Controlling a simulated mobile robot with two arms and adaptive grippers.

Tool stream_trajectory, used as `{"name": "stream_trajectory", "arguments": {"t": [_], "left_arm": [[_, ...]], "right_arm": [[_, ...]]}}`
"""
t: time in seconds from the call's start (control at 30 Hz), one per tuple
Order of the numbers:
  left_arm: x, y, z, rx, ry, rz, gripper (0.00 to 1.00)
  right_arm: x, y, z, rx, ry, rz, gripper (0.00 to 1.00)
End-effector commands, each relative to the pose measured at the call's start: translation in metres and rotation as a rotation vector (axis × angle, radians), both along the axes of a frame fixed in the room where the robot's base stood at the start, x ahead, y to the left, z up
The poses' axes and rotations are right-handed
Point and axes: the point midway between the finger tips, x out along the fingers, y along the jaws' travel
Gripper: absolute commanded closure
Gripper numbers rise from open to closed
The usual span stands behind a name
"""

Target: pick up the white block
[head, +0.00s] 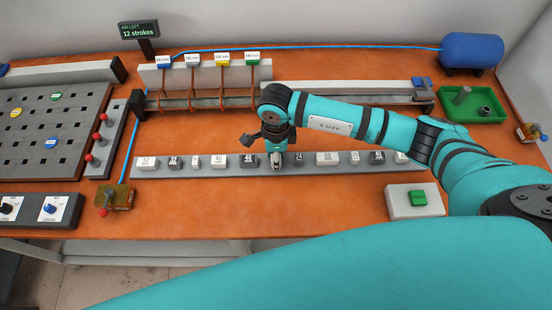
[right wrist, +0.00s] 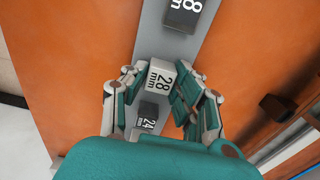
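A white block marked 28 mm (right wrist: 161,78) sits between the two fingers of my right gripper (right wrist: 156,88) in the right wrist view. The fingers flank it closely, but I cannot tell whether both press on it. In the head view my right gripper (head: 276,168) points straight down over the middle of the grey strip (head: 200,173) and mostly hides this block. Other white blocks on the strip include one marked 40 (head: 218,161) and one at the far left (head: 147,163). My left gripper is not in view.
A dark block marked 48 (head: 249,161) and a dark block marked 24 (head: 299,159) stand close on either side of my right gripper. A white box with a green button (head: 417,199) is at the front right. The orange table (head: 230,215) in front of the strip is clear.

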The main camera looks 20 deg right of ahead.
Motion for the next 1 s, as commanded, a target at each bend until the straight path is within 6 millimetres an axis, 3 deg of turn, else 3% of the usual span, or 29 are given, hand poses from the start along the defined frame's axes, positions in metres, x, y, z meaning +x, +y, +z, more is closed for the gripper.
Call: {"name": "stream_trajectory", "arguments": {"t": [0.17,0.57,0.8,1.0], "left_arm": [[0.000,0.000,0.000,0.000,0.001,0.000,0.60],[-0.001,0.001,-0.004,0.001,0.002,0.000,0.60],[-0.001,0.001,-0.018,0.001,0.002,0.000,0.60],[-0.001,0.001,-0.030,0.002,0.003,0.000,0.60]], "right_arm": [[0.000,0.000,0.000,0.000,-0.001,0.000,1.00],[0.001,0.000,0.006,0.000,-0.003,0.000,1.00],[0.002,0.000,0.032,0.000,-0.006,0.001,1.00],[-0.039,0.013,0.036,0.001,-0.001,0.006,1.00]]}}
